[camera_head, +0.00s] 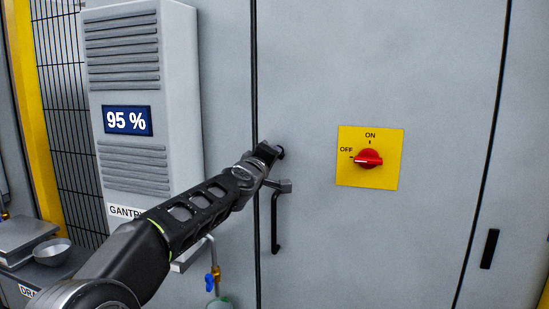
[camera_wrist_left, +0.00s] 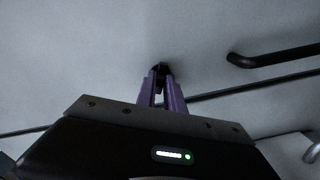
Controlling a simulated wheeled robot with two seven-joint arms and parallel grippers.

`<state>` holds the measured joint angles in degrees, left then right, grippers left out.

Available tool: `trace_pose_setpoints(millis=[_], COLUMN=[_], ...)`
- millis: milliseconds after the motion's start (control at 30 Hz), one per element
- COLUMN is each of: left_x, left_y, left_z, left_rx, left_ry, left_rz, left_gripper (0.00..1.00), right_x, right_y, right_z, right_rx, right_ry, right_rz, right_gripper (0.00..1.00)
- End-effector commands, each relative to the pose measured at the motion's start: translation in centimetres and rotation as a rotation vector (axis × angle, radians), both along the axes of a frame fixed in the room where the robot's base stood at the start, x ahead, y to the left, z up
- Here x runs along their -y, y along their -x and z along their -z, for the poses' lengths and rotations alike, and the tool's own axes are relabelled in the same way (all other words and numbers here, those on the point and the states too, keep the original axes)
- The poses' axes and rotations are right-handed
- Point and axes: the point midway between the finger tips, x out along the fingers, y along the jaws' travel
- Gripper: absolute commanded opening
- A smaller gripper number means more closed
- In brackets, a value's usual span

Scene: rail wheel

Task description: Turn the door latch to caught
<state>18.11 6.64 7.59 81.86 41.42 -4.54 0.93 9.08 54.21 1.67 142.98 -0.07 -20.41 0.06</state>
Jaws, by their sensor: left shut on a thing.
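My left gripper (camera_head: 272,152) reaches to the grey cabinet door (camera_head: 430,70), near its left seam and above the black handle (camera_head: 275,222). In the left wrist view its purple-grey fingers (camera_wrist_left: 161,90) are close together, shut on a small dark piece (camera_wrist_left: 161,68) at the door face, which appears to be the door latch. The fingers hide most of it, so its turn angle cannot be told. A short grey piece (camera_head: 284,186) sits at the top of the handle, just below the gripper. My right gripper is not in view.
A yellow plate with a red rotary switch (camera_head: 367,158) is on the door to the right. A vented grey unit with a "95 %" display (camera_head: 127,121) stands left of the door. A blue-handled valve (camera_head: 211,282) is below my arm. A bowl (camera_head: 52,251) is at far left.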

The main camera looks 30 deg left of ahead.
Motion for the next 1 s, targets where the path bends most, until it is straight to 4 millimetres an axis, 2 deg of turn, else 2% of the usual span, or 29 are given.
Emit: trace_pose_setpoints(millis=[100,367,633,667,900,1000], left_x=[0.06,0.05,0.0,-0.01,0.0,0.01], left_y=[-0.03,-0.02,-0.01,-0.01,-0.01,-0.01], left_z=[0.02,0.03,0.08,0.04,0.01,0.01], left_rx=[0.027,0.03,0.121,0.119,0.118,0.117], left_ry=[0.102,0.117,0.469,0.462,0.455,0.454], left_rz=[0.001,0.001,0.0,-0.002,0.0,0.0], left_gripper=[0.0,0.0,0.0,0.15,0.35,0.4], right_x=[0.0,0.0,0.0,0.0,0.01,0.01], right_y=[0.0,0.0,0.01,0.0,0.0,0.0], right_z=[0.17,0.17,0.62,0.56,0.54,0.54], right_rx=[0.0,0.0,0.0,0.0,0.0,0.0], right_ry=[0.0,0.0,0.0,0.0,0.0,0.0], right_rz=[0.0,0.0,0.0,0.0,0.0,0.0], right_gripper=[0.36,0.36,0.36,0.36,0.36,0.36])
